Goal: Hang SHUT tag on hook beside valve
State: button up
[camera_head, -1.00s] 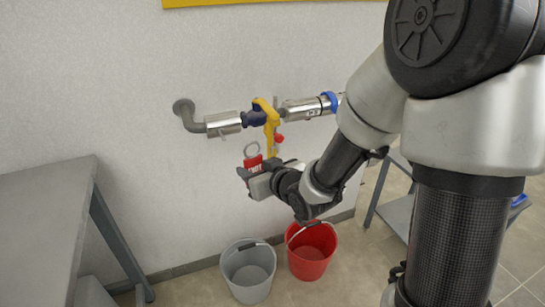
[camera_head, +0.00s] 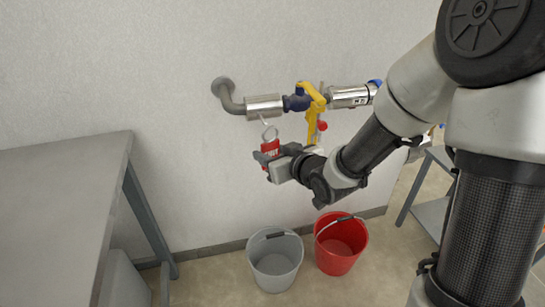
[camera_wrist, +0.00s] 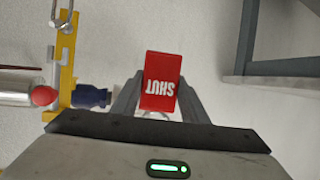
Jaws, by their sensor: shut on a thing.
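The red SHUT tag (camera_head: 269,146) has a grey ring at its top and is upright in the head view. My gripper (camera_head: 268,158) is shut on it, just below the pipe. The wrist view shows the tag (camera_wrist: 161,82) between both fingers, its lettering upside down. The valve (camera_head: 298,102) is dark blue, with a yellow handle or bracket (camera_head: 313,120) hanging down and a red knob (camera_head: 322,126) beside it. A small thin prong (camera_head: 263,118) under the left silver pipe sleeve looks like the hook, close to the tag's ring; I cannot tell whether they touch.
The pipe (camera_head: 229,97) comes out of the wall and runs right. A grey bucket (camera_head: 274,262) and a red bucket (camera_head: 340,244) stand on the floor below. A grey table (camera_head: 60,190) stands at left, and a shelf (camera_head: 432,212) at right.

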jog(key=w+a+f+b, duration=0.1)
jog(key=w+a, duration=0.1)
jog(key=w, duration=0.5)
jog(key=shift+f+b, duration=0.35)
dwell(0.4)
dwell(0.6)
jog(key=o, duration=1.1)
jog(key=shift+s, duration=0.1)
